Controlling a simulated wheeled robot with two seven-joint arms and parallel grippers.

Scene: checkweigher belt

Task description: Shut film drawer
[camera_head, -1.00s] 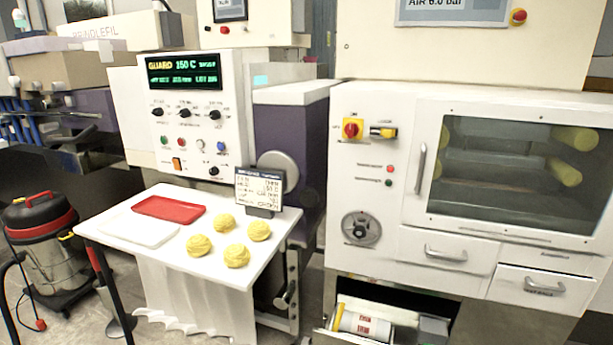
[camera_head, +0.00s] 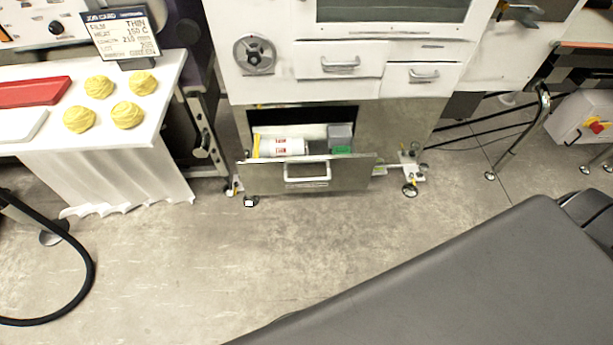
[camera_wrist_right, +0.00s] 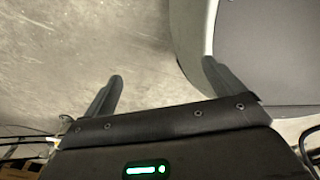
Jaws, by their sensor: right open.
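The film drawer (camera_head: 258,178) is the low metal drawer at the bottom of the white machine in the head view. It stands pulled out, with its bar handle (camera_head: 306,174) on the front. Inside lie a white roll with red print (camera_head: 282,147) and a grey box with a green part (camera_head: 340,139). My right gripper (camera_wrist_right: 160,78) shows in the right wrist view, with its two fingers spread apart and nothing between them, above bare floor. The drawer does not show in that view. Neither gripper is in the head view.
Two closed white drawers (camera_head: 340,62) sit above the film drawer. A white table (camera_head: 150,72) with yellow dough balls and a red tray (camera_head: 32,91) stands at the left. A black hose (camera_head: 88,275) lies at the lower left. The floor (camera_head: 270,260) before the drawer is clear.

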